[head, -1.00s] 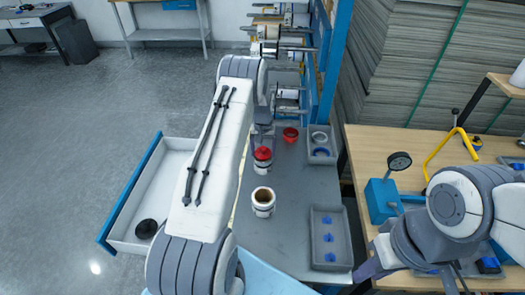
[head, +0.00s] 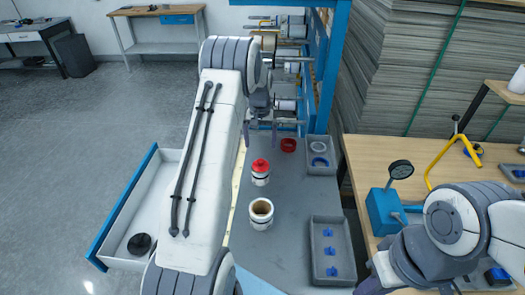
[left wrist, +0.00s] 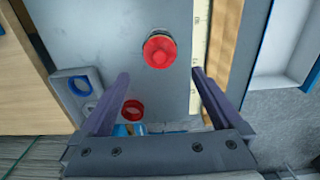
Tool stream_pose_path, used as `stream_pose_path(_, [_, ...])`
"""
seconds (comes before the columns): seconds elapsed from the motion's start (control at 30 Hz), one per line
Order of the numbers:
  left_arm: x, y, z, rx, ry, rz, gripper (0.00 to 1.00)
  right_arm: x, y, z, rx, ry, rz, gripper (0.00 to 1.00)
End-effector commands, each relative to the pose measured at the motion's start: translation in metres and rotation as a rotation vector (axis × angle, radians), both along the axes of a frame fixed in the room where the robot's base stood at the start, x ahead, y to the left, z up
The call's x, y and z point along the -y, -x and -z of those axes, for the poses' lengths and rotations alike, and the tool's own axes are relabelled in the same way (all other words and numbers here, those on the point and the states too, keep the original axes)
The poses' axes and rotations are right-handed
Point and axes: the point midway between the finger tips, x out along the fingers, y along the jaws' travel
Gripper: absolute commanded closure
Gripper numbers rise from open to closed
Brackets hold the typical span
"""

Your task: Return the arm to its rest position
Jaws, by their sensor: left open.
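My left arm reaches across the grey worktop in the head view. Its gripper (head: 261,136) is open and empty, with its two fingers pointing down over the far part of the worktop. In the left wrist view the fingers (left wrist: 160,76) are spread wide with nothing between them. A white roll with a red top (head: 260,172) stands apart from the fingers, nearer to me; the left wrist view shows its red top (left wrist: 158,50). My right arm shows at the right, but its gripper is not visible.
An open-topped roll (head: 261,213) and a red ring (head: 288,145) are on the worktop (head: 285,185). Grey trays (head: 344,232) line its right side. An open white drawer (head: 162,197) juts out left. A rack of rolls (head: 287,60) stands behind. A wooden table (head: 375,155) is at right.

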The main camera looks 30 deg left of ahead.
Motion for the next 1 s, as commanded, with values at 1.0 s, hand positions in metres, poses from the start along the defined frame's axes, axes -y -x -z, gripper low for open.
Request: stream_pose_path(1.0, [0.304, 0.19, -0.134, 0.035, 0.047, 0.719, 0.0, 0.0, 0.0, 0.001, 0.0, 0.0, 0.0, 0.73])
